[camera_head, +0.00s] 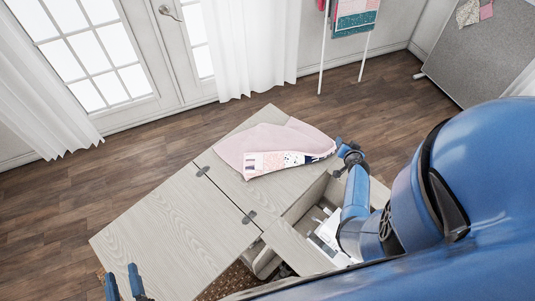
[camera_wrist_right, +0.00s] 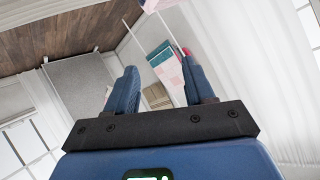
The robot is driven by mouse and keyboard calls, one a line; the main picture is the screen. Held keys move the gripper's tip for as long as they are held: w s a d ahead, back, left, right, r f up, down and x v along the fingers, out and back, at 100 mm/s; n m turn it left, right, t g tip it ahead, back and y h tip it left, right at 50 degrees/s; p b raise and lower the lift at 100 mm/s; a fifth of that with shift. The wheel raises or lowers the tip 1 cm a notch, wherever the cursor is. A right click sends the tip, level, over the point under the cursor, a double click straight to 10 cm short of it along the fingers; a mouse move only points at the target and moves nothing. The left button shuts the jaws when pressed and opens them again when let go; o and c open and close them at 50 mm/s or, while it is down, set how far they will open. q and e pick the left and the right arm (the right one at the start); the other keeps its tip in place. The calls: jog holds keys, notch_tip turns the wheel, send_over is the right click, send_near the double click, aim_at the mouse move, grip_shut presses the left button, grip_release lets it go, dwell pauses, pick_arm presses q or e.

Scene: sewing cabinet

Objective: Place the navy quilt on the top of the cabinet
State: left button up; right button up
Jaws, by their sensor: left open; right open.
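A quilt (camera_head: 262,147) lies bunched on the far leaf of the cabinet top (camera_head: 160,230). It shows a plain pink side and a folded-over patchwork edge with some navy patches; most of its other face is hidden. My right gripper (camera_head: 346,148) is by the quilt's right corner at the cabinet edge; I cannot tell whether they touch. In the right wrist view my right gripper (camera_wrist_right: 158,64) has its fingers apart with nothing clearly between them, and a pink cloth edge shows at the top. My left gripper (camera_head: 124,282) is open and empty at the cabinet's near left corner.
The cabinet's open well (camera_head: 315,215) holds a white machine (camera_head: 327,235). A white rack (camera_head: 322,55) with folded cloths (camera_head: 355,20) stands behind. A grey board (camera_head: 485,50) is at the far right. The near left leaf is bare.

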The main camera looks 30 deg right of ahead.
jog(key=shift+s+d+r, duration=0.15)
jog(key=shift+d+r, duration=0.1)
jog(key=shift+r, duration=0.4)
jog(key=c, duration=0.4)
jog(key=shift+w+a+f, duration=0.2)
jog(key=shift+w+a, duration=0.3)
jog(key=c, duration=0.5)
jog(key=w+a, duration=0.4)
jog(key=shift+w+a+f+b, duration=0.35)
jog(key=shift+a, duration=0.05)
grip_shut()
jog(key=shift+w+a+f+b, duration=0.8)
jog(key=shift+w+a, duration=1.35)
jog(key=shift+a, duration=0.05)
jog(key=shift+w+a+f+b, duration=0.85)
jog(key=shift+w+a, duration=1.35)
jog(key=shift+a, duration=0.05)
jog(key=shift+w+a+f+b, duration=0.8)
jog(key=shift+w+a, duration=1.35)
jog(key=shift+a, duration=0.05)
